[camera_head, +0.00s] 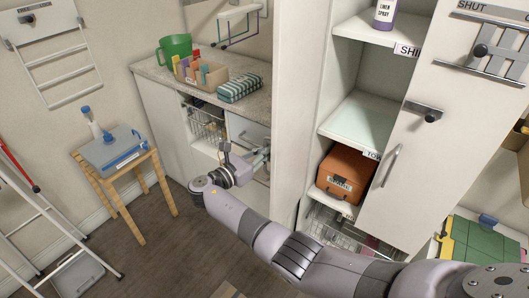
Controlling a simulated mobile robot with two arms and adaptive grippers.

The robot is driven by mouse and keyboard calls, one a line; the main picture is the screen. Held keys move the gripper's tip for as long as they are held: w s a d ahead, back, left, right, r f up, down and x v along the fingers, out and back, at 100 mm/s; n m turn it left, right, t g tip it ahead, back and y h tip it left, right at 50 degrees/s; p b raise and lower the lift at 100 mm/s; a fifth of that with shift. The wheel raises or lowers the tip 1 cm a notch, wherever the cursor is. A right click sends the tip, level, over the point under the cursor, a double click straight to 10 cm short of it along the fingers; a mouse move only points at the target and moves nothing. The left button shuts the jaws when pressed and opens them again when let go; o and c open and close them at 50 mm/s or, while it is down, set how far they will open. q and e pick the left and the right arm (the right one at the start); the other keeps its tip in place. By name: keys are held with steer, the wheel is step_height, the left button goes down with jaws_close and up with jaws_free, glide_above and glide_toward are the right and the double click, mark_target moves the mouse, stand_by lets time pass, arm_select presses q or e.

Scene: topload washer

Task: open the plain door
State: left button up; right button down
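A pale, plain-faced panel (247,132) sits under the counter, partly covered by my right gripper (262,156). Whether it is a door or a drawer front I cannot tell. My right arm comes in from the lower right, and its gripper is at this panel's front. The fingers are small and partly hidden, so touch and opening are unclear. The tall cabinet at the right has a white door (409,165) with a bar handle (390,165) and a dark-knobbed latch (428,115). Shelves show beside this door. My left gripper is not in view.
The counter (151,69) holds a green mug (176,48), an organizer (203,76) and a striped box (240,88). A wire basket (207,124) is below. A wooden stool (113,180) stands left. An orange box (345,172) is on a shelf.

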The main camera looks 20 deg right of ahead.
stand_by(0.3)
steer(key=c, duration=2)
jaws_free()
steer(key=shift+o, duration=0.2)
steer(key=v, duration=0.7)
steer(key=shift+a, duration=0.2)
steer(key=shift+s, duration=0.1)
